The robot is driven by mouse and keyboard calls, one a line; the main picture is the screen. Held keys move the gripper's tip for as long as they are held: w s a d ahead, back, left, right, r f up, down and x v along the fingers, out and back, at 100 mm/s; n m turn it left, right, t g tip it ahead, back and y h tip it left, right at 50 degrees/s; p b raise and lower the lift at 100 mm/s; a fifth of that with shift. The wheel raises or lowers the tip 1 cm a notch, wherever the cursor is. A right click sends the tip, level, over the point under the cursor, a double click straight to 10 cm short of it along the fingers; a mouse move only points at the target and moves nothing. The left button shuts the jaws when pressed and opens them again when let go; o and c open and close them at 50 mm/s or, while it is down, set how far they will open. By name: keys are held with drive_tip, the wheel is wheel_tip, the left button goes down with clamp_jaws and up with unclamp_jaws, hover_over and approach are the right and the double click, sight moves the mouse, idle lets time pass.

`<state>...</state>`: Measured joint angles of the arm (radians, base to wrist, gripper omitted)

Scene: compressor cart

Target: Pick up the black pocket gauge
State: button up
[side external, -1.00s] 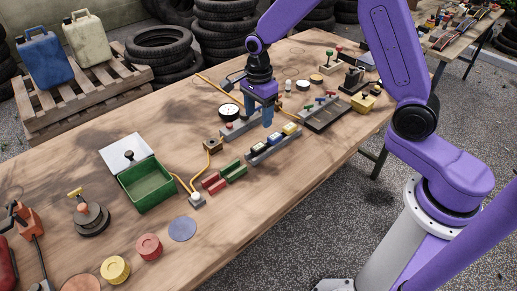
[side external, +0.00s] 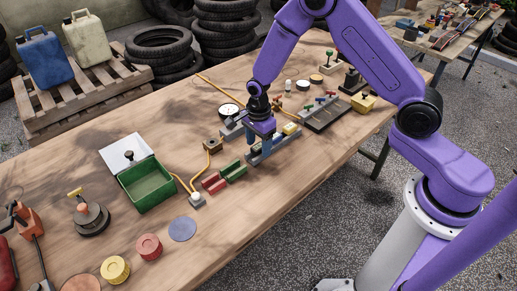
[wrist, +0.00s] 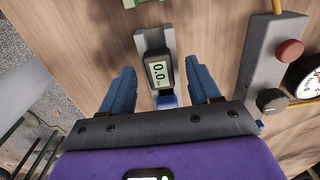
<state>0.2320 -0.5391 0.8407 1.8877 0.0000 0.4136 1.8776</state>
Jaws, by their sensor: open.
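The black pocket gauge (wrist: 158,72) has a pale display reading 0.0 and sits in a grey rack (wrist: 141,42). In the wrist view it lies between the two blue fingers of my gripper (wrist: 160,74), with a visible gap on each side. A blue item (wrist: 166,100) sits just behind the gauge, partly hidden by my gripper. A yellow gauge (side external: 291,129) stands farther along the rack.
A grey block with a red button (wrist: 289,53) and a white dial (wrist: 308,79) stands right of my gripper in the wrist view.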

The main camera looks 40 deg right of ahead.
drive_tip(key=shift+f, duration=0.25)
drive_tip(key=c, duration=1.1)
drive_tip(key=shift+c, duration=0.2)
drive_tip(key=shift+r, duration=0.1)
